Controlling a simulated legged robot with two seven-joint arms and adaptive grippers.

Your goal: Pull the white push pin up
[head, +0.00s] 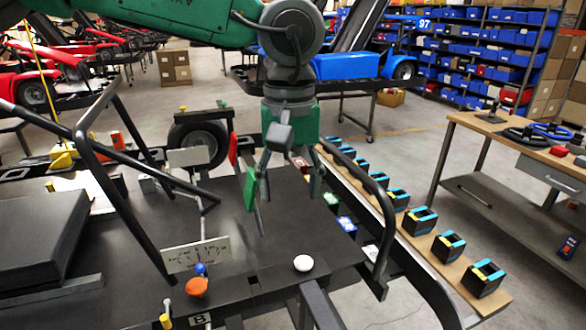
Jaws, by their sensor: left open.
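The white push pin (303,263) shows as a round white cap near the front right edge of the dark kart floor panel (285,232). My left gripper (288,182) hangs pointing down beyond the pin and above it in the picture. Its fingers are spread, with nothing seen between them. The gripper is apart from the pin. The pin's shaft is hidden under its cap. My right gripper is not in view.
A green pedal (250,188) and a red pedal (233,149) stand by the left finger. Black bent tubes rise at left and right (372,195). An orange knob (196,287) and a blue knob (201,269) lie left of the pin. A workbench (480,125) stands at right.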

